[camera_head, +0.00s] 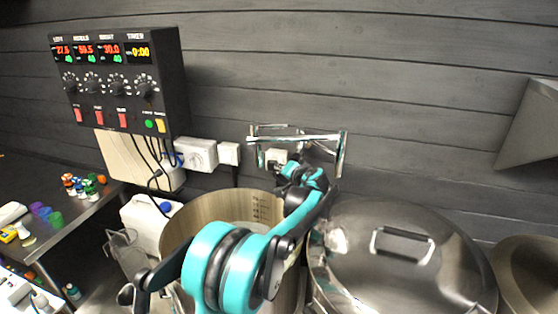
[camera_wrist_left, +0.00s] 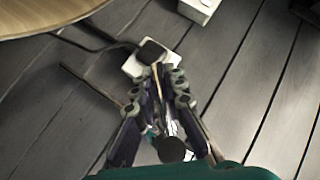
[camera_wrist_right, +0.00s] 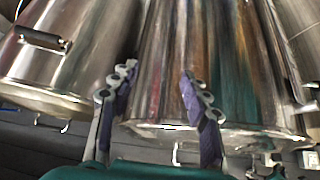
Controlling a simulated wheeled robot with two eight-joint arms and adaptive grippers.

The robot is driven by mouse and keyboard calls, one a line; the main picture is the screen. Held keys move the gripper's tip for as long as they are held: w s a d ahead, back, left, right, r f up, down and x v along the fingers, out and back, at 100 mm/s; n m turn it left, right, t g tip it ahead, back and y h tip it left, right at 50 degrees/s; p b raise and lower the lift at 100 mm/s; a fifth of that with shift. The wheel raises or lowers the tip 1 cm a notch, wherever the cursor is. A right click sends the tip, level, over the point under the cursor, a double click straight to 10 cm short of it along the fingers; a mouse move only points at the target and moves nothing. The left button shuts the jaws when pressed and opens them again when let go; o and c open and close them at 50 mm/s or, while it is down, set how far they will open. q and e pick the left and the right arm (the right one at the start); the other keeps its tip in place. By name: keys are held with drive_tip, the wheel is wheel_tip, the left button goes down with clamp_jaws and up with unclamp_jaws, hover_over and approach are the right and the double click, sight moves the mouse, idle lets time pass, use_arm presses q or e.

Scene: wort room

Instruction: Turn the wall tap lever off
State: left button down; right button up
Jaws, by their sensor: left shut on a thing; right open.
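My left gripper (camera_head: 292,172) reaches over the open pot to the dark plank wall, below the chrome wall frame. In the left wrist view my left gripper (camera_wrist_left: 160,72) has its fingertips drawn together beside a white box with a black front. A small chrome piece (camera_wrist_left: 173,128), which looks like part of the wall tap, shows between the fingers. The lever itself is mostly hidden by the fingers, so its angle cannot be told. My right gripper (camera_wrist_right: 158,74) is open and empty in front of steel vessels; it is not seen in the head view.
The open pot (camera_head: 185,225) stands below the left arm. A lidded steel kettle (camera_head: 410,270) is to its right. A control box (camera_head: 120,80) with lit displays and a chrome frame (camera_head: 342,150) are on the wall. A white socket (camera_head: 229,153) is left of the gripper.

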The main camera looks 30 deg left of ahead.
use_arm(q)
drive_tip(key=shift+w+d+f+n+h+p, duration=0.2)
drive_tip(key=shift+d+f+n+h+p, duration=0.15)
drive_tip(key=shift+d+n+h+p, duration=0.65)
drive_tip(key=shift+w+d+f+n+h+p, duration=0.15)
drive_tip(key=shift+d+f+n+h+p, duration=0.3)
drive_tip(key=shift+h, duration=0.9)
drive_tip(key=shift+w+d+f+n+h+p, duration=0.25)
drive_tip(key=shift+d+n+h+p, duration=0.6)
drive_tip(key=shift+h, duration=0.3)
drive_tip(key=shift+d, duration=0.1)
drive_tip(key=c, duration=1.6)
unclamp_jaws()
drive_tip(key=shift+o, duration=0.2)
drive_tip(key=shift+s, duration=0.1)
drive_tip(key=v, duration=1.2)
drive_tip(key=shift+f, duration=0.1)
